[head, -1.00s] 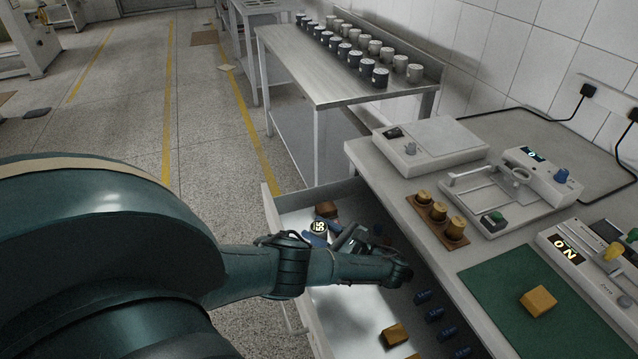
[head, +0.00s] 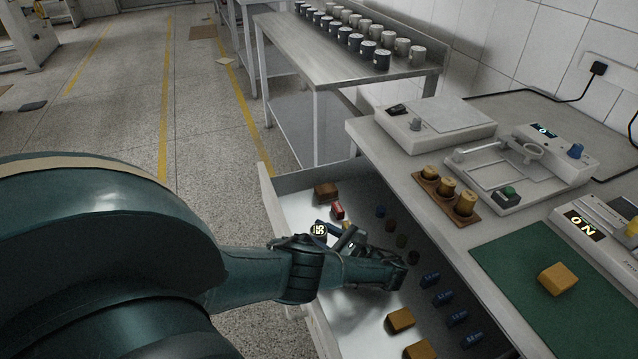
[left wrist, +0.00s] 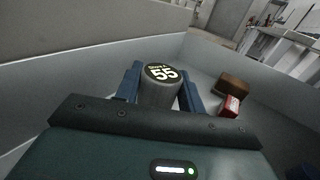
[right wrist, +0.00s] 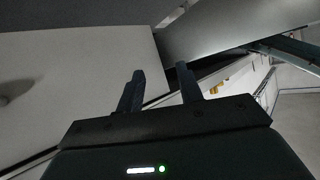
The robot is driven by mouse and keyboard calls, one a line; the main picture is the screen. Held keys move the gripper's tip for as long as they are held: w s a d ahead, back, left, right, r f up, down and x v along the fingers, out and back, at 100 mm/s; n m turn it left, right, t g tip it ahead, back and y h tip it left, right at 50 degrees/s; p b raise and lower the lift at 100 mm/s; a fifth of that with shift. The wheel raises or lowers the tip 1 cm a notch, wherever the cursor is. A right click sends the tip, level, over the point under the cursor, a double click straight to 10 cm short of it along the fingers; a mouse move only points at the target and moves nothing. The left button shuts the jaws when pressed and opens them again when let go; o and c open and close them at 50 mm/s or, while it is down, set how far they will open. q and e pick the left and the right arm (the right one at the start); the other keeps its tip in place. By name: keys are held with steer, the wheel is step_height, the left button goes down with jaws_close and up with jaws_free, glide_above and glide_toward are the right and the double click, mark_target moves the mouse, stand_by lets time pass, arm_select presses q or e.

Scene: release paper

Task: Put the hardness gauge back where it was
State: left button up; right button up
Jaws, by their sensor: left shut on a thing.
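The hardness gauge is a grey cylinder with a dark round top marked "Shore A 55". It shows in the left wrist view (left wrist: 161,88) between the two blue fingers, and in the head view (head: 319,230) over the open drawer (head: 272,215). My left gripper (head: 332,236) is shut on it. The gauge looks upright; I cannot tell whether its base touches the drawer floor. My right gripper (right wrist: 158,88) shows only in its own wrist view, open, with nothing between its fingers.
In the drawer are a brown block (head: 326,190), a red item (head: 338,210), several dark blue pieces (head: 443,298) and tan blocks (head: 400,320). The drawer's left side has bare floor. The bench above holds a scale (head: 435,127) and a green mat (head: 520,275).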

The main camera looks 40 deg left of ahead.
mark_target(326, 237)
arm_select(q)
steer(key=o, duration=1)
steer(key=shift+o, duration=1)
arm_select(e)
steer(key=shift+f, duration=0.2)
arm_select(q)
steer(key=shift+w+d+b, duration=0.2)
steer(key=shift+d+b, duration=0.15)
steer(key=shift+d, duration=1.55)
steer(key=shift+w+d+b, duration=0.2)
steer(key=shift+d+b, duration=0.1)
steer(key=shift+d, duration=1.55)
arm_select(e)
steer(key=shift+f, duration=0.4)
